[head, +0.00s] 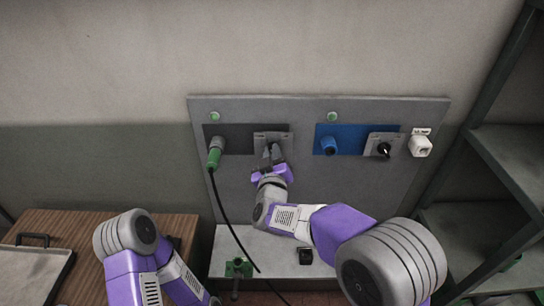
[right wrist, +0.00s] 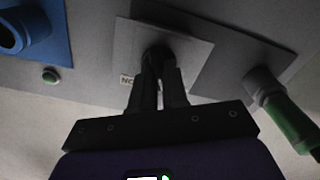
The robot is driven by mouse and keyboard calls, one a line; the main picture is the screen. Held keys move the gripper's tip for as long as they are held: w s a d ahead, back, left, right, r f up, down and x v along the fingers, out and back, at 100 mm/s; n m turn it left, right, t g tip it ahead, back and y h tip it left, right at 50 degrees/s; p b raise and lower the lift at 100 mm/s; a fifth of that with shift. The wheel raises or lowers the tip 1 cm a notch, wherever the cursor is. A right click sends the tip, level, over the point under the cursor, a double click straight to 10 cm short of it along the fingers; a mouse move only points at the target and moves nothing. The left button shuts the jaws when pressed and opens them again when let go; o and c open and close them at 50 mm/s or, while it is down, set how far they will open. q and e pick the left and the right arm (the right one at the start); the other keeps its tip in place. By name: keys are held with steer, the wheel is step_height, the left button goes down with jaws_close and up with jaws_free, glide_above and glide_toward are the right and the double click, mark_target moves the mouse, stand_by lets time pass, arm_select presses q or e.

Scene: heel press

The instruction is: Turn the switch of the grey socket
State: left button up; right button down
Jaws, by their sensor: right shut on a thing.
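The grey socket (head: 232,133) is a dark grey plate at the left of the wall board. A green plug (head: 214,155) with a black cable sits in it; the plug also shows in the right wrist view (right wrist: 288,120). The socket's switch plate (head: 259,139) is a lighter grey square at its right end, also in the right wrist view (right wrist: 190,48). My right gripper (head: 272,150) is at this plate, its fingers (right wrist: 158,72) shut on the dark switch knob (right wrist: 157,54). The fingers mostly hide the knob, so its angle cannot be told. My left gripper is out of view.
To the right are a blue socket (head: 328,146), its switch (head: 384,150) and a white fitting (head: 420,146). The black cable (head: 226,222) hangs left of my right arm. A ledge (head: 285,262) below holds a small black object (head: 305,256). Metal shelving (head: 490,195) stands at right.

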steer(key=shift+d+m+b, duration=0.15)
steer(key=shift+m+b, duration=2.05)
steer(key=shift+m, duration=0.85)
steer(key=shift+d+m+b, duration=0.15)
steer(key=shift+m+b, duration=2.05)
steer(key=shift+m, duration=0.85)
steer(key=c, duration=1.1)
jaws_free()
steer(key=shift+c, duration=0.2)
steer(key=shift+s, duration=0.1)
